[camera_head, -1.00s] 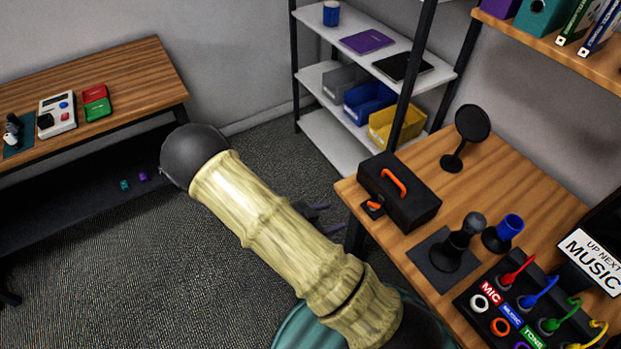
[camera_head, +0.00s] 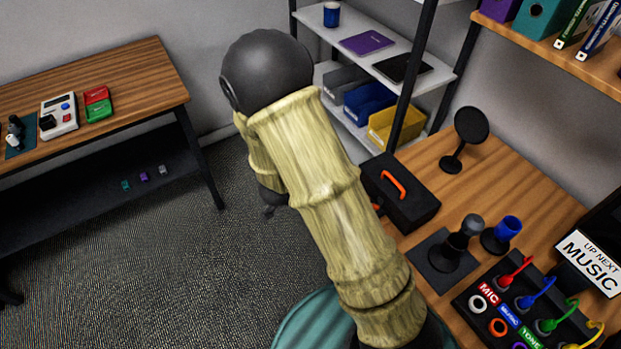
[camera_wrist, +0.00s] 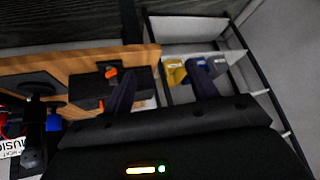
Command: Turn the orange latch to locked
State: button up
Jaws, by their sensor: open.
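The orange latch (camera_wrist: 111,72) shows in the wrist view as a small orange piece on a dark base near the wooden table's edge. In the head view only a sliver of orange (camera_head: 376,207) shows there beside my arm, so I cannot tell the latch's turn. A black toolbox (camera_head: 400,195) with an orange handle stands right by it. My gripper (camera_wrist: 163,86) has its two dark fingers spread apart, with nothing seen between them. The latch lies left of the fingers in the wrist view, apart from them. In the head view my arm hides most of the gripper.
A shelf with bins (camera_head: 395,125) stands behind. The floor at left is open.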

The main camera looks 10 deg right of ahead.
jog(key=s+r+n+g+y+p, duration=0.1)
jog(key=s+r+n+y, duration=0.4)
jog(key=r, duration=0.6)
jog(key=shift+d+r+n, duration=0.2)
jog(key=shift+d+n, duration=0.05)
jog(key=shift+n, duration=0.35)
jog(key=shift+c, duration=0.2)
